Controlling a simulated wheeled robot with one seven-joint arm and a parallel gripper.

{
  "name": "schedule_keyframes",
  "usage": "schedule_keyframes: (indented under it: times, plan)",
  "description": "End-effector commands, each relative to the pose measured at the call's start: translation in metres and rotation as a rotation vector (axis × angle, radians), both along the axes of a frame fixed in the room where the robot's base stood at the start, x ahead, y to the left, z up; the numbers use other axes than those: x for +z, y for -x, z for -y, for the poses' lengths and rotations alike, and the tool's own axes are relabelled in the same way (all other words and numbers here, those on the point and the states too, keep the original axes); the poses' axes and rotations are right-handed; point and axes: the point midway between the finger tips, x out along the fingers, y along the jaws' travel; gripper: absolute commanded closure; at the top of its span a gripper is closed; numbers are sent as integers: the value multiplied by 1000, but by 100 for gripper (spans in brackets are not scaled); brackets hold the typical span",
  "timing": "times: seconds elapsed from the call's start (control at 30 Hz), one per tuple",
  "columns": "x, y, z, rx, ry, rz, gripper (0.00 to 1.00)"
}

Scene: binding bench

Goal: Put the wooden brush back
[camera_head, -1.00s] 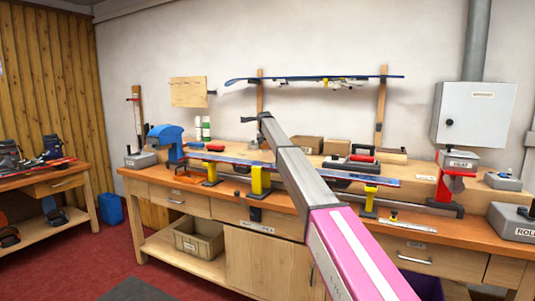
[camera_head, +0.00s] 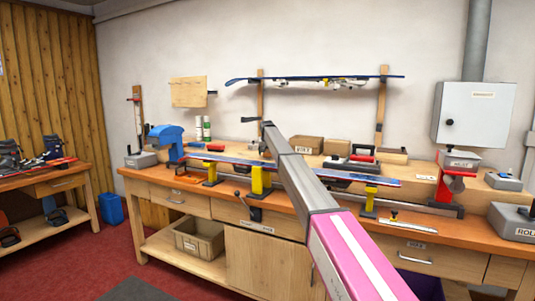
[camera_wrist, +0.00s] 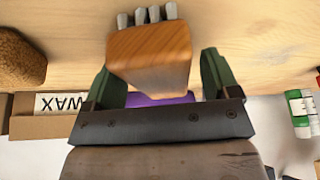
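In the wrist view a wooden block with a row of pale grey tufts, which looks like the wooden brush (camera_wrist: 150,60), lies between the two green fingers of my gripper (camera_wrist: 158,66). The block overlaps the left finger in the picture. A narrow gap shows between it and the right finger, so the gripper looks open around it. A pale wooden surface (camera_wrist: 260,40) is beyond the tufts; I cannot tell whether they touch it. In the head view my gripper (camera_head: 252,120) is at the arm's far end above the bench's back. The brush cannot be made out there.
A long blue ski (camera_head: 230,159) lies on yellow supports along the workbench (camera_head: 150,178). Cardboard boxes (camera_head: 307,145) and a red-and-black tool (camera_head: 362,158) stand behind it. Another ski (camera_head: 300,79) hangs on the wall. A WAX box (camera_wrist: 60,115) is near my gripper.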

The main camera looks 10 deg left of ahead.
Motion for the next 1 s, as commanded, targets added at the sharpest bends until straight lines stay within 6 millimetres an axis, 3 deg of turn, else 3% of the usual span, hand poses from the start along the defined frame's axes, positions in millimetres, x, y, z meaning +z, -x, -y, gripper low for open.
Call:
schedule_keyframes:
  times: [0.47, 1.0]
  plan:
    - [9, 3, 0, 0, 0, 1, 19]
    - [96, 41, 2, 0, 0, 1, 19]
